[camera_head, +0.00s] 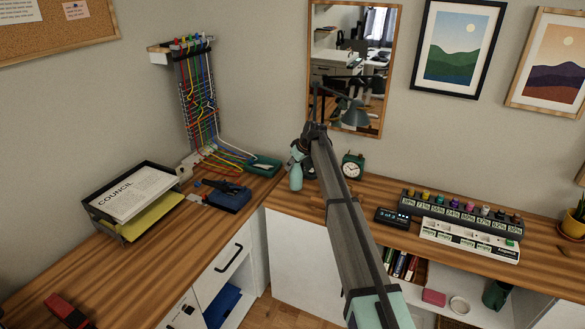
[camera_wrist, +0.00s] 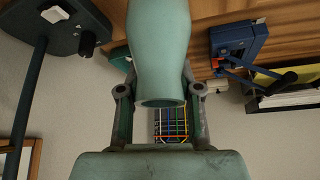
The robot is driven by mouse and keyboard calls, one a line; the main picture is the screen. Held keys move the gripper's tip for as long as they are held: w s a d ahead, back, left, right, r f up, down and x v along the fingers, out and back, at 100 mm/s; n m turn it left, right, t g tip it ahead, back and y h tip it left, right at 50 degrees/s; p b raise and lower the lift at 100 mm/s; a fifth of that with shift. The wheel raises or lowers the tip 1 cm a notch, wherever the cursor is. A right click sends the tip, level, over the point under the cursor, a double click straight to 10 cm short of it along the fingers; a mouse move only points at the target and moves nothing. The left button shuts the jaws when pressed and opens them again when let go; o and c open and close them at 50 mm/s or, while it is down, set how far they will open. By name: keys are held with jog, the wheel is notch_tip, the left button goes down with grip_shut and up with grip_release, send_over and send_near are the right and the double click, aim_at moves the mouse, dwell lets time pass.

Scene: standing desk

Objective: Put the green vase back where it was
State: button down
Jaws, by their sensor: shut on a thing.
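The green vase (camera_head: 296,178) is pale green and is seen at the back corner of the wooden desk, left of the clock. In the wrist view the vase (camera_wrist: 159,50) fills the top middle, with its open round mouth towards my palm. My gripper (camera_head: 298,160) is shut on it, with one finger on each side near the mouth end; the fingers also show in the wrist view (camera_wrist: 160,88). The vase looks about upright in the head view. Its base is cut off in the wrist view, and I cannot tell whether it touches the desk.
A dark green clock (camera_head: 352,166) stands close right of the vase. A green tray (camera_head: 262,167) and a blue device (camera_head: 228,196) are to its left. A dark base with a rod (camera_wrist: 70,28) is close by in the wrist view. Open wood (camera_head: 290,204) lies in front.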

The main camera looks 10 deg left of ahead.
jog(key=shift+f, duration=0.9)
jog(key=shift+f, duration=0.2)
jog(key=c, duration=0.8)
grip_release()
jog(key=shift+r, duration=0.25)
jog(key=b+v, duration=0.2)
jog(key=v, duration=1)
jog(key=shift+f, duration=0.1)
